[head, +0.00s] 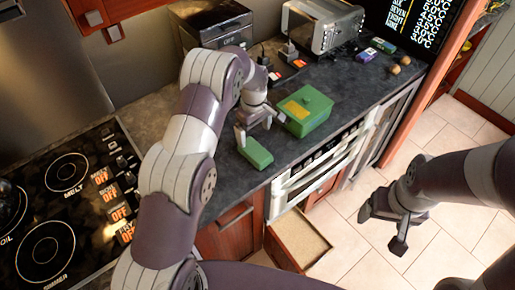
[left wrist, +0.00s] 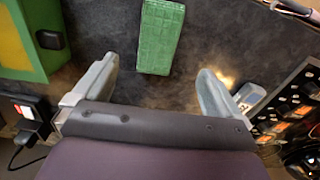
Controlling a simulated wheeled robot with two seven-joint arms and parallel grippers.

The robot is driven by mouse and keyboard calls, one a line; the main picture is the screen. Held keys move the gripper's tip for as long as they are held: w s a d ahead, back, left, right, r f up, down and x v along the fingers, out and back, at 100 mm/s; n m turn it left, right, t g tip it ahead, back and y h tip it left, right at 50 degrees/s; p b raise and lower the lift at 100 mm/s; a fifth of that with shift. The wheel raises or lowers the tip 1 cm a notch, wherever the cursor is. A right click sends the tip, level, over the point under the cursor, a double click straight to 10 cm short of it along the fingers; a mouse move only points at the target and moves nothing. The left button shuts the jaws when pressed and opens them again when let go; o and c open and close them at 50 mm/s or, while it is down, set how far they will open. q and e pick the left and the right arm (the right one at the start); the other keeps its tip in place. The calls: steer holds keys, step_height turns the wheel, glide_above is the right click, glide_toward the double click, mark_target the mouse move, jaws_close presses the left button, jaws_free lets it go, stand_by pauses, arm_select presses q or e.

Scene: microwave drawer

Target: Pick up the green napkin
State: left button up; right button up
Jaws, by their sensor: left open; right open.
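The green napkin (head: 255,153) is a folded green block lying on the dark countertop, near its front edge. In the left wrist view the napkin (left wrist: 160,36) lies beyond the fingertips, between the lines of the two fingers. My left gripper (head: 260,129) is open and empty, just behind and above the napkin in the head view; its fingers (left wrist: 158,82) are spread wide in the left wrist view and do not hold it. My right gripper (head: 386,219) is open and empty, out over the tiled floor, away from the counter.
A toaster (head: 322,27) and small packages (head: 383,45) are behind. The stove (head: 65,205) is at left. An open drawer (head: 299,238) juts out below the counter.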

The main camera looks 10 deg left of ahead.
mark_target(255, 150)
arm_select(q)
step_height(255, 150, down, 8)
steer(key=p, duration=0.4)
steer(key=shift+w+d, duration=0.1)
steer(key=shift+w, duration=0.05)
steer(key=shift+f, duration=0.5)
steer(key=c, duration=1.1)
